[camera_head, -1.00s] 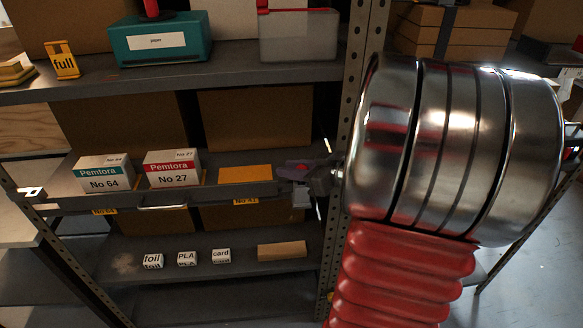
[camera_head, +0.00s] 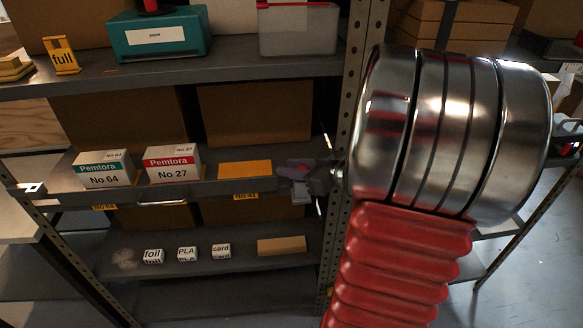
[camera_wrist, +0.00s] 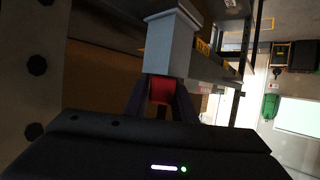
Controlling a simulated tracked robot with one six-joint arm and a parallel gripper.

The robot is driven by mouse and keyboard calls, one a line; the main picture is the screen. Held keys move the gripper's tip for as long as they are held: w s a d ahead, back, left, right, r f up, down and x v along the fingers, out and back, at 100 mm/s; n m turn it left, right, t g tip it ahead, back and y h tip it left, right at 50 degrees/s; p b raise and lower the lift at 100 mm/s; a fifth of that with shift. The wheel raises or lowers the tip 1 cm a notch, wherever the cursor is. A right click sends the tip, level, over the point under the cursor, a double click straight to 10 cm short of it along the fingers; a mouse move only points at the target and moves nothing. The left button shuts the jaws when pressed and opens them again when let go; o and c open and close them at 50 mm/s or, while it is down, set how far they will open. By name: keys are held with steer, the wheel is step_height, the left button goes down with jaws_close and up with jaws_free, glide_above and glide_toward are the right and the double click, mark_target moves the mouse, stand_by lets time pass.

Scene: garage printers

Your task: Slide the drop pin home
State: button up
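My gripper (camera_head: 290,171) is at the right end of the middle shelf, beside the perforated upright; it is small, dark and blurred in the head view. In the wrist view its two dark fingers (camera_wrist: 162,98) stand on either side of a red piece (camera_wrist: 162,88), which fills the gap between them. The red piece looks like the head of the drop pin; its shaft and any hole are hidden. A pale grey block (camera_wrist: 168,48) lies just beyond the fingertips. I cannot tell whether the pin touches it.
The perforated upright (camera_head: 342,120) stands close to my gripper. On the middle shelf are a No 64 box (camera_head: 103,168), a No 27 box (camera_head: 172,163) and an orange flat piece (camera_head: 245,169). Small labelled blocks (camera_head: 187,253) sit on the shelf below. A teal box (camera_head: 160,36) stands above.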

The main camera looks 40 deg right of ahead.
steer(key=shift+o, duration=1.4)
steer(key=shift+a+f, duration=0.1)
steer(key=shift+a, duration=0.05)
steer(key=shift+o, duration=0.3)
steer(key=shift+a, duration=0.2)
steer(key=shift+s, duration=0.15)
steer(key=v, duration=1.3)
steer(key=shift+s+d, duration=0.25)
steer(key=shift+d, duration=0.2)
steer(key=shift+a, duration=0.1)
